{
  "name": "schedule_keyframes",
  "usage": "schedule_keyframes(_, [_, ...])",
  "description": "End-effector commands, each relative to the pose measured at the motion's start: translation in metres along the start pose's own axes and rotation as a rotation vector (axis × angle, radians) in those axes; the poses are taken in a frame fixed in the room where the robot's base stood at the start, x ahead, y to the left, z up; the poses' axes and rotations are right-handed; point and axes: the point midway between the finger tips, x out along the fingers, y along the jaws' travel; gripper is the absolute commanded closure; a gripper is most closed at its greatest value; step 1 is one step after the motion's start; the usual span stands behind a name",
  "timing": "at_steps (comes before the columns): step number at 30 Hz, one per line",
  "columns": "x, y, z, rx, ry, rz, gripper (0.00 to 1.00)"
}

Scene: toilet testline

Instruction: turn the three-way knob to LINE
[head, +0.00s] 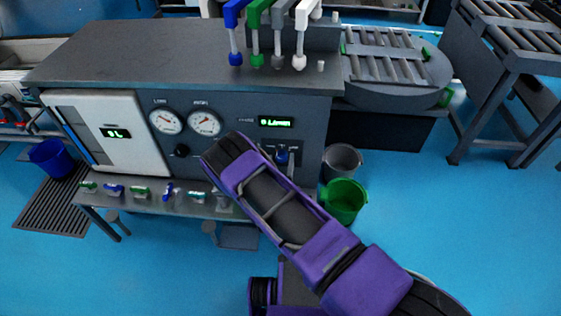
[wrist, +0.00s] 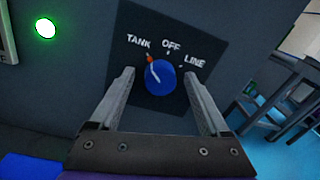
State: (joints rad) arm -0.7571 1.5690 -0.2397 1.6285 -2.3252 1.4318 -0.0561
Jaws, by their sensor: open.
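The blue three-way knob (wrist: 161,78) sits on a dark square plate (wrist: 205,35) lettered TANK, OFF and LINE in the wrist view. Its white pointer with a red tip leans up and left, toward TANK. LINE is at the right of the plate. My gripper (wrist: 157,72) is open, one finger on each side of the knob, with a visible gap on both sides; whether the fingertips reach the knob in depth I cannot tell. In the head view a small blue knob (head: 282,155) shows near the cabinet's right end, partly blocked by my purple arm.
The grey cabinet (head: 315,120) carries two round gauges (head: 205,124), a green display (head: 276,122) and a white panel (head: 140,150). Coloured levers (head: 278,30) stand on top. A ledge with several small fittings runs below. Green (head: 345,200) and grey buckets stand at the right.

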Motion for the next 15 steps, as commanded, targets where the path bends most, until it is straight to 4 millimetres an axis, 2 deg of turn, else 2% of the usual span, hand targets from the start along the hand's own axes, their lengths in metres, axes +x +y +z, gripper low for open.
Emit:
schedule_keyframes(9, [0.0035,-0.0003,0.0003,-0.001,0.0,-0.001,0.2])
schedule_keyframes(11, [0.0034,-0.0003,0.0003,0.0,0.0,-0.001,0.29])
schedule_keyframes(15, [0.0032,-0.0002,0.0002,0.0,0.0,-0.001,0.54])
